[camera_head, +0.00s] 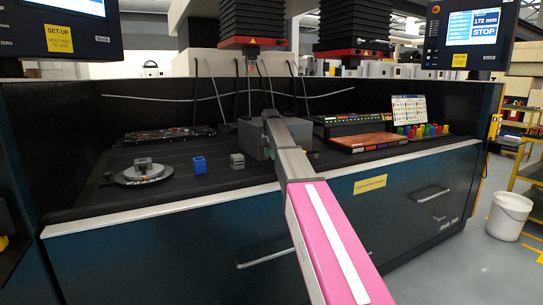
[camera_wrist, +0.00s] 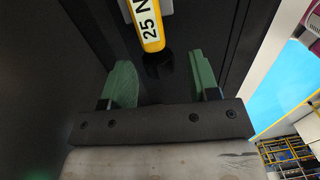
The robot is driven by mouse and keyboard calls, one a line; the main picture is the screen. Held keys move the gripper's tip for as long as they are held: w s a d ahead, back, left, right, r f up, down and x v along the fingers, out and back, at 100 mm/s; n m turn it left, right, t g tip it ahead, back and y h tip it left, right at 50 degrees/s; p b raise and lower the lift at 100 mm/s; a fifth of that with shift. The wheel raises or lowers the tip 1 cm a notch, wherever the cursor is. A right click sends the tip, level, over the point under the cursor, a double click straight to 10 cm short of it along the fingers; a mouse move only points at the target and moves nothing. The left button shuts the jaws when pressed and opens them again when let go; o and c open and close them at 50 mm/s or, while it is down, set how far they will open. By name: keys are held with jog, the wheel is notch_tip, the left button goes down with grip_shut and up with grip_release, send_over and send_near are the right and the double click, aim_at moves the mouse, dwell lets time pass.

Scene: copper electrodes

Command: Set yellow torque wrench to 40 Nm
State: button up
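In the wrist view, the yellow torque wrench (camera_wrist: 151,32) shows as a yellow end with a white label reading "25 N", the rest cut off by the top edge. My gripper (camera_wrist: 160,62) has two green fingers spread apart, with nothing between them. The wrench end lies just beyond the fingertips, roughly centred between them; I see no contact. In the head view I cannot make out the wrench or my gripper's fingers.
In the head view, a dark bench (camera_head: 110,197) holds a blue cup (camera_head: 199,166), a small grey block (camera_head: 237,161), a round fixture (camera_head: 145,173), an orange tray (camera_head: 368,141) and several coloured pieces (camera_head: 422,131). A white bucket (camera_head: 510,215) stands on the floor at right.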

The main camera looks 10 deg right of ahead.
jog(key=shift+r, duration=0.15)
jog(key=shift+w+r, duration=0.2)
jog(key=shift+r, duration=2.7)
jog(key=shift+c, duration=0.4)
